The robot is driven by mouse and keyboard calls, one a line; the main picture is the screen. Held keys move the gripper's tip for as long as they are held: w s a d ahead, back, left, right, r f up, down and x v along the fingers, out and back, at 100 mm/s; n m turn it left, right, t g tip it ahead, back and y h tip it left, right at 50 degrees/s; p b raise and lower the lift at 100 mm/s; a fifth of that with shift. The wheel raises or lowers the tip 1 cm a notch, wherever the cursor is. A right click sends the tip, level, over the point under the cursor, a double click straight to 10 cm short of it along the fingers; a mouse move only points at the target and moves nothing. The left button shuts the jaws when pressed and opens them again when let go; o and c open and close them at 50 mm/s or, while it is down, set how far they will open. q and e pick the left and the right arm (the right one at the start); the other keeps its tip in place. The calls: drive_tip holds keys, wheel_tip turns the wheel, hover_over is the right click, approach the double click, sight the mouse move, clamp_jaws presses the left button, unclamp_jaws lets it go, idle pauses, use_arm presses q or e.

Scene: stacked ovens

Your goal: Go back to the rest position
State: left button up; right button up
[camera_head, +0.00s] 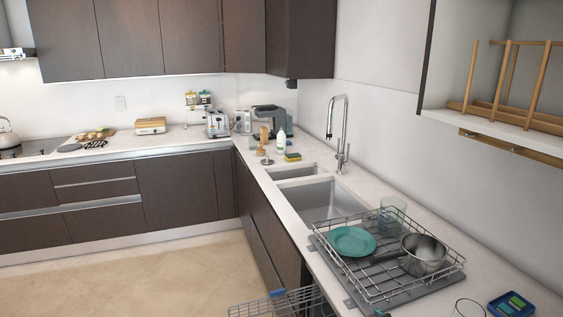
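Neither my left gripper nor my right gripper shows in the head view, and no arm is visible. The task names no object. The view looks over an L-shaped kitchen counter (375,188) with a double sink (330,198) and a tall tap (340,130).
A wire dish rack (440,285) on the counter holds a teal plate (351,241), a metal pan (424,252) and a glass (392,215). A wire basket (285,304) sticks out low beside the counter front. A wall cabinet (545,125) hangs at right. The floor (150,280) at left is clear.

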drive_tip(key=s+a+f+g+y+p, duration=0.2)
drive_tip(key=s+a+f+g+p, duration=0.25)
drive_tip(key=s+a+f, duration=0.4)
drive_tip(key=s+f+m+g+p, duration=0.1)
drive_tip(key=s+f+m+g, duration=0.1)
drive_tip(key=s, duration=0.7)
drive_tip(key=s+f+m+g+p, duration=0.1)
drive_tip(key=s+f+m+g, duration=0.2)
drive_tip(key=s+f+g, duration=0.2)
drive_tip(key=s+f, duration=0.2)
drive_tip(key=s, duration=0.2)
drive_tip(key=shift+s+a+y, duration=0.2)
drive_tip(key=shift+a+y, duration=0.1)
drive_tip(key=shift+y, duration=0.1)
drive_tip(key=shift+f, duration=0.1)
